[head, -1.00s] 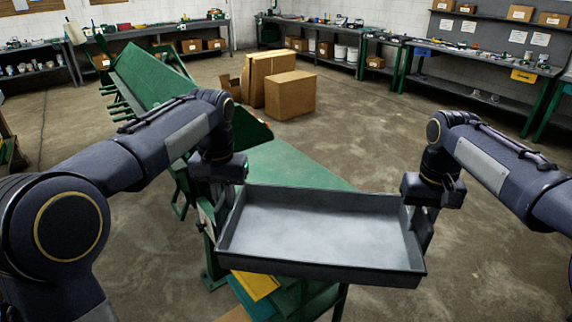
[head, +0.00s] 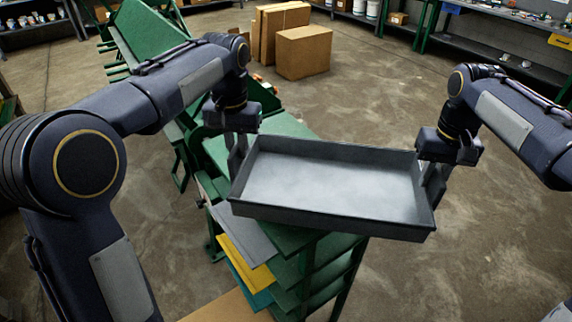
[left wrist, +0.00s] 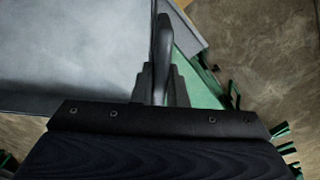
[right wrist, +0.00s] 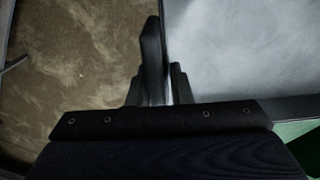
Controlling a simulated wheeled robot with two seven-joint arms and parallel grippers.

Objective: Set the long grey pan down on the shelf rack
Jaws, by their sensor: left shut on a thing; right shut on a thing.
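The long grey pan (head: 330,182) is a shallow, open, empty tray, held roughly level in front of me in the head view. My left gripper (head: 238,150) is shut on its left end wall, and my right gripper (head: 435,178) is shut on its right end wall. The pan's left end also shows in the left wrist view (left wrist: 75,50), and its right end in the right wrist view (right wrist: 240,50). Under the pan is a green shelf rack (head: 312,262) with several levels. The pan hides much of its top; I cannot tell whether they touch.
Grey and yellow sheets (head: 243,255) stick out of the rack's left side. A green sheet-metal machine (head: 150,45) stands behind at the left. Cardboard boxes (head: 303,52) sit on the floor beyond. The concrete floor to the right (head: 500,220) is clear.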

